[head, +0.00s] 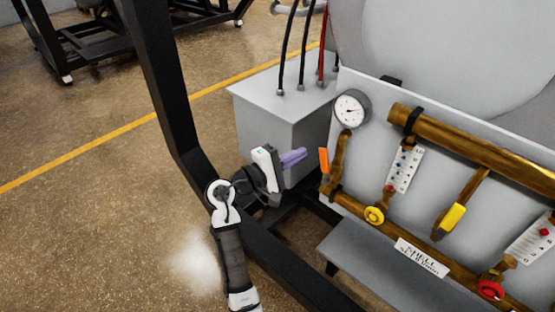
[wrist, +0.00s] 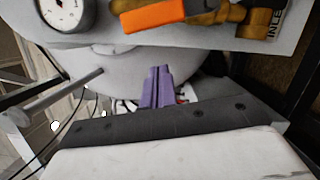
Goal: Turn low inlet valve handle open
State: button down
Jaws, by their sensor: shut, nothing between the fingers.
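An orange lever handle (head: 323,161) sits upright on a brass valve at the left end of the lower brass pipe. Which handle is the low inlet one is not fully legible. My gripper (head: 300,155) has purple fingers and is just left of the orange handle, apart from it. In the wrist view my fingertips (wrist: 158,70) are together, with nothing between them, pointing toward the panel below the handle.
A pressure gauge (head: 350,108) is above the orange handle. A yellow lever (head: 453,218), a yellow knob (head: 375,215) and a red knob (head: 490,289) are farther right. A grey box (head: 285,115) with cables stands behind my gripper. A black frame post (head: 160,80) rises at left.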

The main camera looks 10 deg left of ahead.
aim_at(320, 156)
jog(key=shift+s+d+r+p, duration=0.2)
jog(key=shift+s+d+r, duration=0.05)
jog(key=shift+s+d, duration=0.4)
jog(key=shift+s+d+r+p, duration=0.25)
jog(key=shift+s+d, duration=0.25)
jog(key=shift+d, duration=0.15)
jog(key=m, duration=0.1)
jog(key=s+d+r+m, duration=0.1)
jog(key=m, duration=0.1)
jog(key=shift+d+r+y, duration=0.1)
jog(key=shift+d+y, duration=0.15)
jog(key=shift+y, duration=0.05)
jog(key=shift+w+a, duration=0.1)
